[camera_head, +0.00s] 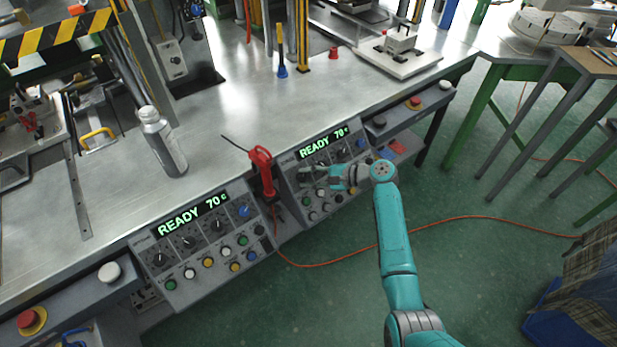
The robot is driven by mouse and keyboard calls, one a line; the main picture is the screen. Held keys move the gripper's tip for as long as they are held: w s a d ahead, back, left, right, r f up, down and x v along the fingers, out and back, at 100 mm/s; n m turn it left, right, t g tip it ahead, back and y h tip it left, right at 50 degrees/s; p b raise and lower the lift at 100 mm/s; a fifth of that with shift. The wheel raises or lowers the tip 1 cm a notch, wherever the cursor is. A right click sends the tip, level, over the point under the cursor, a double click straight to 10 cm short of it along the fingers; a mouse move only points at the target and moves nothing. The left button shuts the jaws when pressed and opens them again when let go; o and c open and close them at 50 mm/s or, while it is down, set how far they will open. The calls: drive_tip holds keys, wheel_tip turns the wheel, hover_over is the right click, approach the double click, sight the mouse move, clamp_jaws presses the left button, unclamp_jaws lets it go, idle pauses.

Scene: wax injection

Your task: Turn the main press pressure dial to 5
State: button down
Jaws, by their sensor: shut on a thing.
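Two control panels sit on the front of the bench, each with a green "READY 70 c" display. My gripper (312,175) is at the right panel (289,181), below its display (323,144), with its fingers shut around a small dial at the panel's left part. The fingers mostly hide that dial, and its pointer and numbers cannot be read. A blue dial (360,144) is at this panel's right end. The left panel (176,284) has a row of black dials (189,242) and a blue dial (244,211), all clear of my gripper.
A red-handled tool (262,164) stands between the panels, close left of my gripper. Coloured push buttons (208,262) line the left panel. A silver bottle (164,145) stands on the bench. A red stop button (414,102) is to the right. An orange cable (440,224) crosses the green floor.

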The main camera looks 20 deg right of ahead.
idle(0.3)
drive_tip(key=c, duration=0.8)
unclamp_jaws()
drive_tip(key=shift+c, duration=0.2)
drive_tip(key=v, duration=1.2)
drive_tip(key=shift+f, duration=0.1)
